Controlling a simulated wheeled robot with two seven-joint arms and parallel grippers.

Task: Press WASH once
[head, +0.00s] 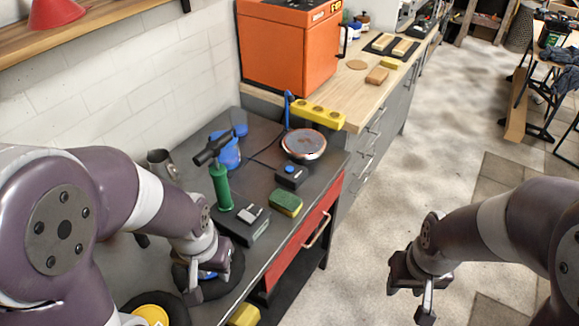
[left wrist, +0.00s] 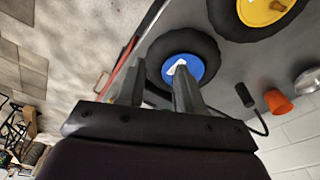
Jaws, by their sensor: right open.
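No label reading WASH is legible. A small dark box with a blue button (head: 290,170) lies on the grey workbench top (head: 262,118). A dark grey box with a light switch panel (head: 246,218) sits nearer, beside a green-handled tool (head: 221,186). My left gripper (head: 203,278) is low over a black wheel with a blue hub, partly hidden by the arm. In the left wrist view, my left gripper's fingers (left wrist: 158,88) are apart with nothing between them, and the blue hub (left wrist: 183,69) shows beyond. My right gripper (head: 410,292) is open and empty over the floor.
A yellow-hubbed wheel (head: 152,314) lies at the near edge. A green and yellow sponge (head: 286,202), a round silver-rimmed dish (head: 304,143), a blue container (head: 226,152) and a metal cup (head: 162,164) stand on the bench. An orange oven (head: 290,45) stands behind.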

